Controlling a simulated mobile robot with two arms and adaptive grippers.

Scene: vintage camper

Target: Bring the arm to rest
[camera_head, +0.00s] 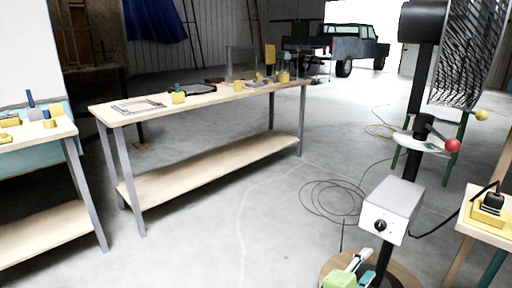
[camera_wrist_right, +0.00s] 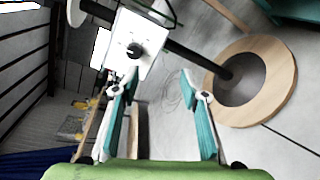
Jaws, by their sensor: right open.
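My right gripper (camera_head: 357,270) shows at the bottom edge of the head view, in green, white and teal. It overlaps the round wooden base of a stand there. In the right wrist view the gripper (camera_wrist_right: 160,82) has its two teal fingers wide apart, with nothing held between them. A white box with a black knob (camera_wrist_right: 122,52) lies beyond the fingertips in that view. My left gripper is not in view.
The white box (camera_head: 397,203) sits on a dark pole with a round wooden base (camera_head: 405,279). A long workbench (camera_head: 205,172) stands left of centre, and a small table (camera_head: 486,233) stands at right. Cables (camera_head: 333,199) lie on the floor. Open concrete floor is in the middle.

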